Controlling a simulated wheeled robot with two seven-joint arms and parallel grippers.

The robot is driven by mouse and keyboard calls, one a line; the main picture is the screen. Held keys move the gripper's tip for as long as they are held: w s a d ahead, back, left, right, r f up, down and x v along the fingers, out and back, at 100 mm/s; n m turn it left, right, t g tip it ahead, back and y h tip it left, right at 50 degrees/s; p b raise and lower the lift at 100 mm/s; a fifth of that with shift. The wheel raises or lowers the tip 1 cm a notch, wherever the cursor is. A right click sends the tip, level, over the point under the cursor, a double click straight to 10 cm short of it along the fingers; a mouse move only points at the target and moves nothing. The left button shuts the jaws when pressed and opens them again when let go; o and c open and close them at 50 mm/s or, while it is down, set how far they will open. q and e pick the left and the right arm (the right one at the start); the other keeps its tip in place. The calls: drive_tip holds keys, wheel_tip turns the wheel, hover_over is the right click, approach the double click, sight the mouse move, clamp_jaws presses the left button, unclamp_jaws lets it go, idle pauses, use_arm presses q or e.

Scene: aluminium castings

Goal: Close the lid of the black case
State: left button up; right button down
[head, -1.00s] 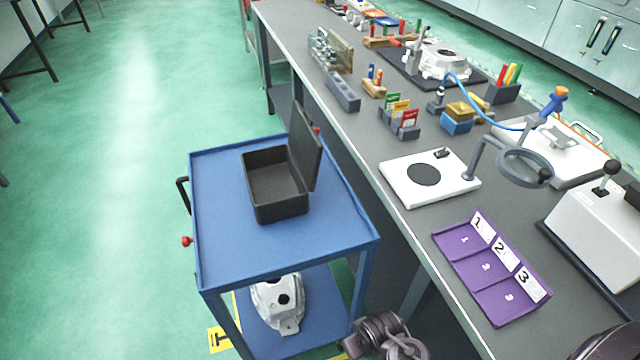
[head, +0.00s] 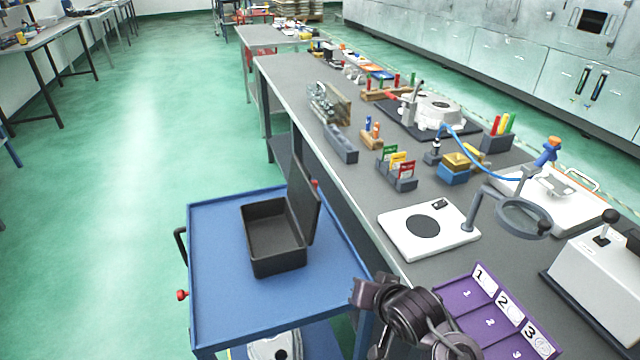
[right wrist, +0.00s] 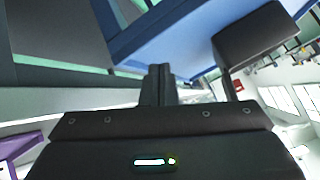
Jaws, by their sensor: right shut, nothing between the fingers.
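The black case (head: 272,268) stands on the blue cart top, to the left of the workbench. Its lid (head: 305,207) is open and stands up at the right side, leaning slightly outward. The inside looks empty. The case also shows at the upper right of the right wrist view (right wrist: 258,38), beyond the fingers and apart from them. My right gripper (right wrist: 160,75) is shut and empty in the right wrist view. My right arm shows at the bottom of the head view, by the cart's right front corner. My left gripper is not in view.
The blue cart (head: 213,260) has free room around the case. The grey workbench (head: 350,190) runs along its right side, with a white plate (head: 395,229) and a purple numbered tray (head: 462,293) near the edge. Open green floor lies left.

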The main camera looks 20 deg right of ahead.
sight(302, 195)
drive_tip(key=w+d+r+m+t+y, duration=0.4)
drive_tip(key=w+r+m+t, duration=0.4)
drive_tip(key=w+r+m, duration=0.35)
drive_tip(key=w+a+r+p, duration=0.2)
drive_tip(key=w+a, duration=0.5)
drive_tip(key=w, duration=0.3)
drive_tip(key=shift+w+y, duration=0.15)
drive_tip(key=shift+y, duration=0.15)
